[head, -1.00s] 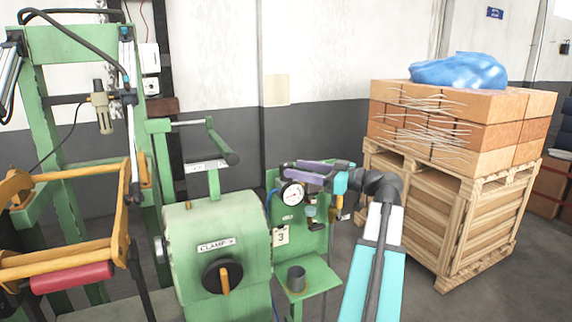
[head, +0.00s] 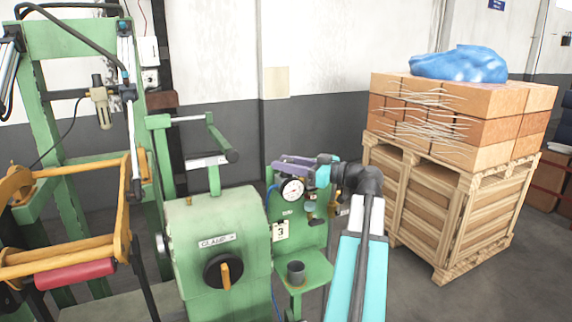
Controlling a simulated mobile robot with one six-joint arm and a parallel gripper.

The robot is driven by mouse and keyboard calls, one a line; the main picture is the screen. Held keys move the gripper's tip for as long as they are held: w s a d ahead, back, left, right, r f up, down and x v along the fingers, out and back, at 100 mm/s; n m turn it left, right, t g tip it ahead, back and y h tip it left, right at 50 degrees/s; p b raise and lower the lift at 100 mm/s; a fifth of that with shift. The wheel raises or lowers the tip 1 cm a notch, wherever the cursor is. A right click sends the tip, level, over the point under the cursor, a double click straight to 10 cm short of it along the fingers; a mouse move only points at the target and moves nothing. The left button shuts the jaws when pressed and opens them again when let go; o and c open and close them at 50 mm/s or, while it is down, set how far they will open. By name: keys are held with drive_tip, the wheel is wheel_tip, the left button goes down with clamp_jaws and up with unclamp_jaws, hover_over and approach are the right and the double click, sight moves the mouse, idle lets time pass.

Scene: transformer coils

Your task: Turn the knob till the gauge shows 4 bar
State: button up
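The round white gauge (head: 292,190) is on the green panel (head: 318,235) at the centre, behind the clamp machine. Its dial is too small to read. My gripper (head: 279,166), with purple parts, is just above the gauge and points left. Its fingers are too small to tell open from shut. Small regulator fittings (head: 310,208) show right of and below the gauge; I cannot tell which of them is the knob. A black knob with an orange handle (head: 224,273) is on the front of the green clamp housing (head: 215,215).
A small green shelf (head: 315,275) with a dark cup (head: 296,272) juts out below the panel. A wooden crate (head: 445,200) stacked with boxes stands at the right. A green frame with an orange handle assembly (head: 65,255) fills the left.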

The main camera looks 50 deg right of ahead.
drive_tip(key=shift+c, duration=1)
